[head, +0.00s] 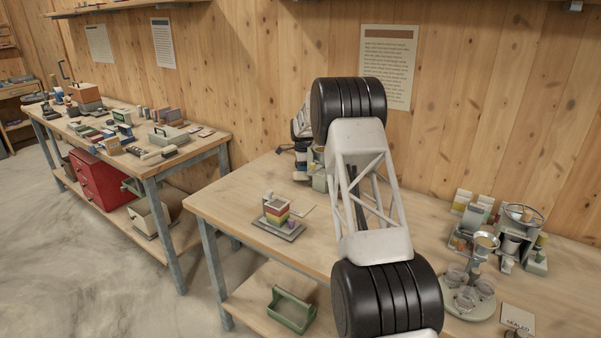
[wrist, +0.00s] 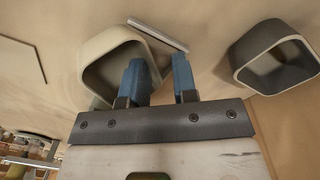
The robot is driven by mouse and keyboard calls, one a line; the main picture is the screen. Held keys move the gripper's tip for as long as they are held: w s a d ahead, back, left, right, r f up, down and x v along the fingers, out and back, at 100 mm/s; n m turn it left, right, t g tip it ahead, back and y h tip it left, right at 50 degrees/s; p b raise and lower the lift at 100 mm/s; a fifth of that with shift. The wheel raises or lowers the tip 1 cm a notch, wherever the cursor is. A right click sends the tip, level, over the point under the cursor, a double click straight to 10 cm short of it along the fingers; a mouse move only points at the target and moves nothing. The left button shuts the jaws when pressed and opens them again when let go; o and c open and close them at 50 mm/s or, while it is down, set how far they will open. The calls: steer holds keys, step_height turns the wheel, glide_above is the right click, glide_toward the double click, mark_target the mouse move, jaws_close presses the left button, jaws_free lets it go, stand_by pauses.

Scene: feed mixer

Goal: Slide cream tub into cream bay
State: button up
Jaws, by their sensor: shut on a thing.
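The cream tub (wrist: 99,50) is at the upper left of the wrist view, with its hollow opening facing the camera. My gripper (wrist: 158,78) has blue fingertips. The left finger overlaps the tub's opening and the right finger lies outside it, with the tub's right wall between them. The jaws are shut on that wall. The cream bay cannot be made out for certain. In the head view my own arm blocks the gripper, and I cannot pick out the tub there.
A dark grey tub (wrist: 275,58) lies to the right of my gripper. A thin grey bar (wrist: 158,35) lies just beyond the cream tub. On the bench (head: 225,197), a small stand of coloured layers (head: 277,213) is left of my arm and a scale-like device (head: 487,243) is right.

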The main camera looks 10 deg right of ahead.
steer(key=shift+d+f, duration=0.25)
steer(key=shift+f, duration=0.05)
steer(key=o, duration=1)
steer(key=shift+a+r, duration=0.1)
steer(key=shift+r, duration=0.15)
steer(key=shift+w+r, duration=0.15)
steer(key=shift+r, duration=1.75)
steer(key=shift+w+r, duration=0.1)
steer(key=shift+r, duration=1.75)
